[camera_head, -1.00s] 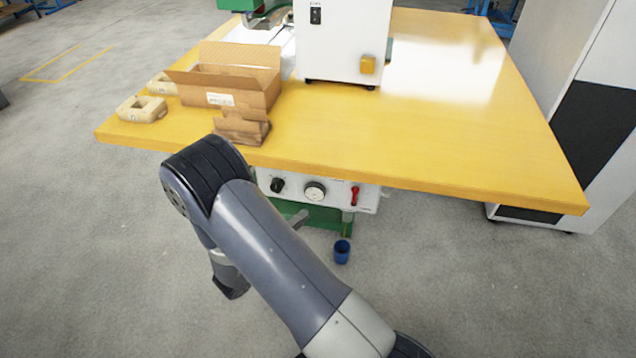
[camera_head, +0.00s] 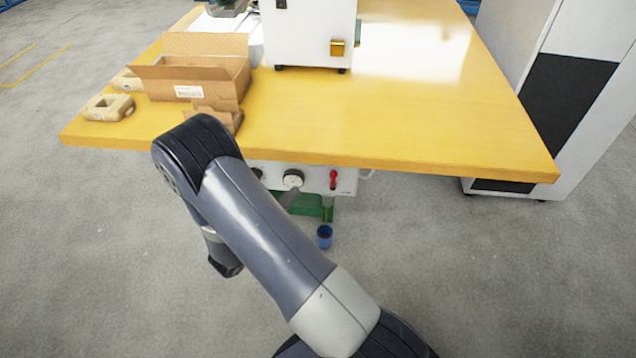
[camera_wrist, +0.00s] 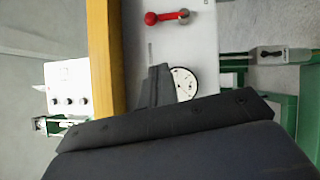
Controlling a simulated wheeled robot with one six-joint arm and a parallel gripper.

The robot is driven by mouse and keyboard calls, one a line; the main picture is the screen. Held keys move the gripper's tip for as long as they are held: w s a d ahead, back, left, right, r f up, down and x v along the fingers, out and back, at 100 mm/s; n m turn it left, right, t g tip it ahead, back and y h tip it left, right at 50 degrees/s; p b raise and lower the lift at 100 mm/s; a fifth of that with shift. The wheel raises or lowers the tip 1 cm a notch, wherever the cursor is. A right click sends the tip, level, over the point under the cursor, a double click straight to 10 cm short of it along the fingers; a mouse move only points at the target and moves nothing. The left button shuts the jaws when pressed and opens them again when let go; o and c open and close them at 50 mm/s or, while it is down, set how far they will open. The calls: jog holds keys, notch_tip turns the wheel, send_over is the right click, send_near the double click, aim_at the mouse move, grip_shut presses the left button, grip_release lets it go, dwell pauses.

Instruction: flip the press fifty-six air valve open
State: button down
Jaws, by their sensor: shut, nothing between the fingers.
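The red valve lever (camera_head: 333,180) is on the white panel (camera_head: 312,181) under the front edge of the table. The wrist view, turned sideways, shows the red lever (camera_wrist: 163,17) near the top, its free end toward the yellow table edge and its other end at a grey pivot. My gripper (camera_wrist: 159,84) is shut and empty, its fingertips beside the round dial (camera_wrist: 185,84). It is apart from the lever in that picture; its distance from the panel is hard to tell. My forearm hides most of the gripper in the head view.
The yellow table (camera_head: 430,135) overhangs the panel. It carries a cardboard box (camera_head: 190,80), pale parts (camera_head: 109,107) and a white machine (camera_head: 307,35). A white cabinet (camera_head: 555,95) stands right; the floor in front is open.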

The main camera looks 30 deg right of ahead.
aim_at(333, 180)
jog(key=x, duration=0.5)
jog(key=shift+b, duration=0.3)
jog(key=shift+s+d+r, duration=0.1)
jog(key=shift+s+d, duration=0.2)
jog(key=shift+d, duration=0.2)
jog(key=shift+s+d+r, duration=0.15)
jog(key=shift+s+d, duration=0.15)
jog(key=shift+d, duration=0.25)
jog(key=shift+s+d+r+b, duration=0.15)
jog(key=shift+s+d+b, duration=0.15)
jog(key=shift+d, duration=0.25)
jog(key=shift+d+r, duration=0.1)
jog(key=shift+r, duration=0.05)
